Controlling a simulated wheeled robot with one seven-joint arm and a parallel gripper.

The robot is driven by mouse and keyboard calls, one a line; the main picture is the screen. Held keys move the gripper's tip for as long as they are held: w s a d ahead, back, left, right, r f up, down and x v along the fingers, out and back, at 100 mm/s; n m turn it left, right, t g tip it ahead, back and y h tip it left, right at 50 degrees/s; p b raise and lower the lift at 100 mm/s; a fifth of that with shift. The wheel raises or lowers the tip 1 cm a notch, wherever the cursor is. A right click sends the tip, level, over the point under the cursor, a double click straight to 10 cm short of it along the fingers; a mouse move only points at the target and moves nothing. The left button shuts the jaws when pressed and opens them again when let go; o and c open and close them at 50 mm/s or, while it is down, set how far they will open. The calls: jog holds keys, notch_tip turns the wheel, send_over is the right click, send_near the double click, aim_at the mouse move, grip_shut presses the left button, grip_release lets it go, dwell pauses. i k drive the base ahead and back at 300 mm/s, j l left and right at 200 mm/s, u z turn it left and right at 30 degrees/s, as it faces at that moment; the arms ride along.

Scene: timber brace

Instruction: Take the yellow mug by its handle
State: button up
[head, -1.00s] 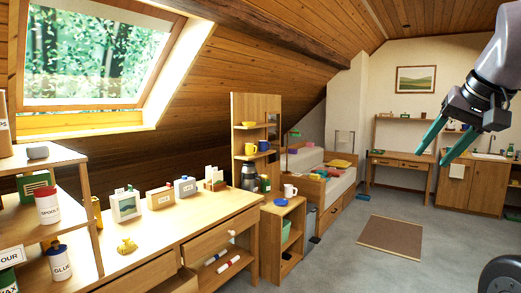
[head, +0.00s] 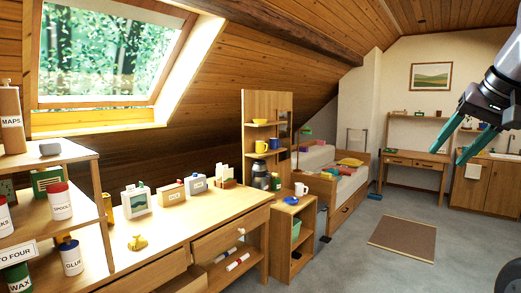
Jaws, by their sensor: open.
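The yellow mug (head: 261,146) stands on a shelf of the tall wooden shelf unit (head: 249,103) beyond the workbench, left of a blue mug (head: 274,143). It is small in this view, and I cannot tell clearly which way its handle points. My gripper (head: 461,158) is at the right side of the picture, with two green-tipped fingers spread apart and nothing between them. It is in the air, well apart from the mug.
A workbench (head: 180,236) with several boxes runs along the left. A low cabinet (head: 293,207) bearing a white mug (head: 301,189) stands before the shelf unit. A shelf rack (head: 60,149) is at near left. Open floor (head: 350,269) and a brown mat (head: 403,237) lie right.

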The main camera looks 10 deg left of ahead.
aim_at(259, 145)
jog(key=i+j, duration=0.2)
jog(key=i, duration=1.05)
jog(key=i+j+u, duration=0.1)
jog(key=i, duration=1.15)
jog(key=i+j, duration=0.2)
jog(key=i, duration=1.1)
